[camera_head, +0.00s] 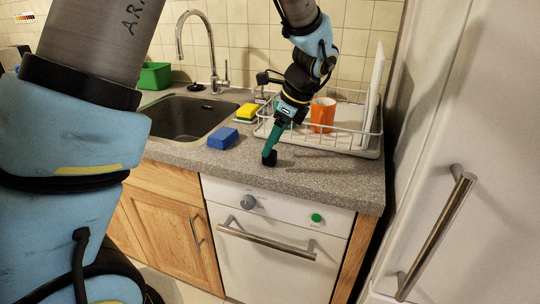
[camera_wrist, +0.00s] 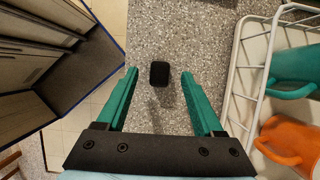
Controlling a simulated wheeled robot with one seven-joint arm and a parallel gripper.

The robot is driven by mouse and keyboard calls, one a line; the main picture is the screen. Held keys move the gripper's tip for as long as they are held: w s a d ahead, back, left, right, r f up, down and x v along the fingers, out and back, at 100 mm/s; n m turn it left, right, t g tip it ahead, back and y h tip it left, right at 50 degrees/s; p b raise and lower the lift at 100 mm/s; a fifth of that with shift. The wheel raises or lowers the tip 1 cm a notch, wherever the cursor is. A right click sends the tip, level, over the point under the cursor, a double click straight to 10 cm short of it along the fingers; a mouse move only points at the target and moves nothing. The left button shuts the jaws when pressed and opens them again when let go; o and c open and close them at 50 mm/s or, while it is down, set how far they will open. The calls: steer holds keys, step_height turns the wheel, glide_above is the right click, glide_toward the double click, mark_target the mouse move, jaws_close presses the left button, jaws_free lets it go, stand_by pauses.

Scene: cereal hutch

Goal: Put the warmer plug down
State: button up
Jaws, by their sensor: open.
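The warmer plug is a small black block (camera_wrist: 159,74) between my fingertips in the wrist view, with a gap on each side. In the head view the plug (camera_head: 269,158) shows at the lower end of the teal fingers, at the counter near its front edge. It looks to be on the counter, though contact under it is hard to see. My gripper (camera_head: 272,148) points down and is open around the plug, touching it on neither side that I can see.
A white dish rack (camera_head: 360,152) with an orange mug (camera_head: 322,115) stands right of my gripper. The counter's front strip (camera_head: 325,180) is clear.

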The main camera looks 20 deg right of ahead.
mark_target(270, 157)
steer(key=shift+p+x, duration=0.3)
steer(key=shift+x, duration=1.45)
steer(key=shift+s+d+f, duration=0.1)
steer(key=shift+s+d, duration=0.05)
jaws_close()
